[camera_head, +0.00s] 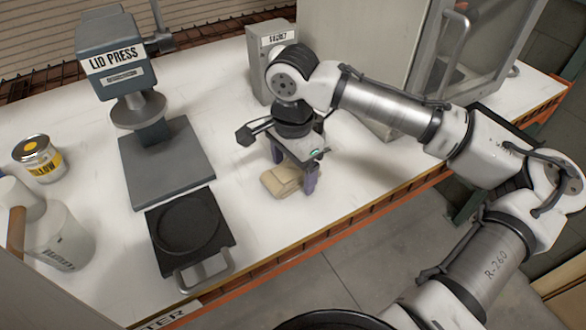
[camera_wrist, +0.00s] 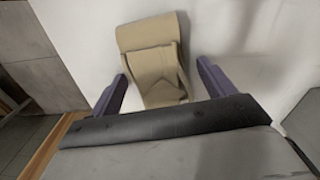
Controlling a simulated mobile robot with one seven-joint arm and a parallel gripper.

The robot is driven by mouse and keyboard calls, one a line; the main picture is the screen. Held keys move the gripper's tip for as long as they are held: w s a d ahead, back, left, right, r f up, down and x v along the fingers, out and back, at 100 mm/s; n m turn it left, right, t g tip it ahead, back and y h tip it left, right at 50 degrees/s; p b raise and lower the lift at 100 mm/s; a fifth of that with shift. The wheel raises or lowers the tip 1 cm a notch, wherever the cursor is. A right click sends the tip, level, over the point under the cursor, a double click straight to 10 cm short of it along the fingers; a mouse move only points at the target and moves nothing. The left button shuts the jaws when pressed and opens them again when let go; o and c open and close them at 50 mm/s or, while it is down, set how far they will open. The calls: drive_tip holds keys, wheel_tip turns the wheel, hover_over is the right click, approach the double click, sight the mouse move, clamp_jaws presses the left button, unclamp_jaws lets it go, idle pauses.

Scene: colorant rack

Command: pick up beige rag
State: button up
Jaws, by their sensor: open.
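The beige rag (camera_head: 282,180) lies folded on the white bench near its front edge. In the wrist view the rag (camera_wrist: 153,60) sits ahead of and partly between my two purple fingers. My gripper (camera_head: 293,173) points down over the rag, with its fingers apart on either side. In the wrist view my gripper (camera_wrist: 160,85) is open and nothing is held. The rag's near end lies between the fingers and its far end reaches beyond them. I cannot tell how far the fingertips are above the bench.
The lid press (camera_head: 165,160) stands to the left, with a black tray with a handle (camera_head: 188,232) in front. A yellow-labelled can (camera_head: 38,158) and a white container (camera_head: 62,240) are at far left. A grey box (camera_head: 268,50) and a large cabinet (camera_head: 360,50) stand behind my gripper.

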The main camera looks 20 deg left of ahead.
sight(293, 167)
drive_tip(key=c, duration=1.1)
drive_tip(key=shift+o, duration=0.2)
wheel_tip(293, 167, up, 20)
drive_tip(key=b, duration=0.1)
drive_tip(key=o, duration=0.4)
drive_tip(key=c, duration=0.3)
